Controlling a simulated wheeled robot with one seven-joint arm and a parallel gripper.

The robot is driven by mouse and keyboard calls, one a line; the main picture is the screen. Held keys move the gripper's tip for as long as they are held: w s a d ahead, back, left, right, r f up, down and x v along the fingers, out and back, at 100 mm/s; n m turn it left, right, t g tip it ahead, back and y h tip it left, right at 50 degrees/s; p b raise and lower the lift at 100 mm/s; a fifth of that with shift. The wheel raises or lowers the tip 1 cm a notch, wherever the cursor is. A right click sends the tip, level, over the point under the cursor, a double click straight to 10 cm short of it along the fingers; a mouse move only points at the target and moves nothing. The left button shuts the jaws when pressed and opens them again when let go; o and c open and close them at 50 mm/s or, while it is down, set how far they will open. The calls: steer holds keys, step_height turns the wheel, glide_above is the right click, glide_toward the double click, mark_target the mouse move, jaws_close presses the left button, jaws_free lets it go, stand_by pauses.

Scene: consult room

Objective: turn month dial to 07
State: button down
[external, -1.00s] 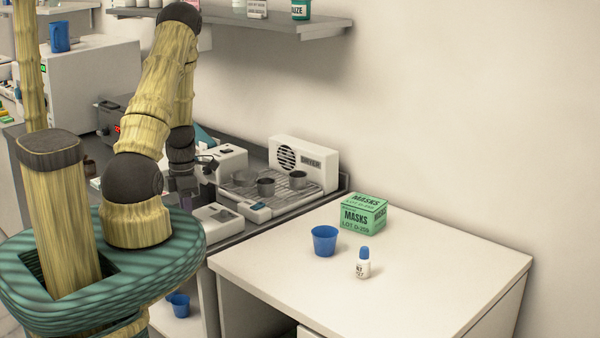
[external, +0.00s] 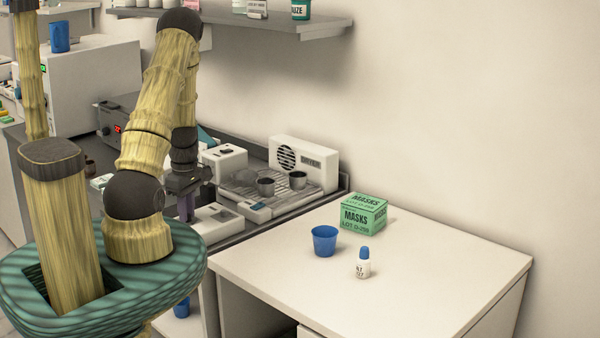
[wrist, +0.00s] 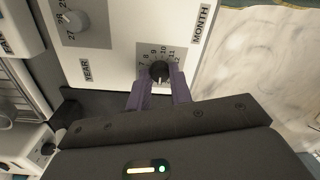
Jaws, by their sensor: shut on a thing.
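The month dial (wrist: 159,71) is a dark round knob on a white panel, beside the MONTH label (wrist: 201,24) in the wrist view. Numbers from 7 to 12 show printed around its far side; the lower numbers are hidden by my gripper. I cannot tell for sure which number the dial points at. My gripper (wrist: 160,85) has its two purple fingers on either side of the knob, shut on it. In the external view my gripper (external: 187,205) is low over the white device on the dark counter, and the dial is hidden there.
A second, grey dial (wrist: 75,20) sits on the same panel near the YEAR label (wrist: 86,70). A tray rack with metal cups (external: 266,187) and a white dryer (external: 303,165) stand to the right. The white table holds a blue cup (external: 324,240), a bottle (external: 363,263) and a masks box (external: 363,213).

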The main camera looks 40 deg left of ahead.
steer(key=m+b, duration=0.1)
steer(key=m, duration=0.4)
steer(key=shift+w+m+b, duration=0.1)
steer(key=shift+m+b, duration=0.2)
steer(key=shift+b, duration=0.1)
steer(key=m+b, duration=0.1)
steer(key=m, duration=0.4)
steer(key=m+b, duration=0.1)
steer(key=m, duration=0.4)
steer(key=shift+y, duration=0.3)
steer(key=m, duration=0.4)
steer(key=shift+r+m, duration=0.1)
steer(key=shift+m, duration=0.3)
steer(key=c, duration=1.3)
jaws_free()
steer(key=shift+d, duration=0.1)
steer(key=shift+o, duration=0.2)
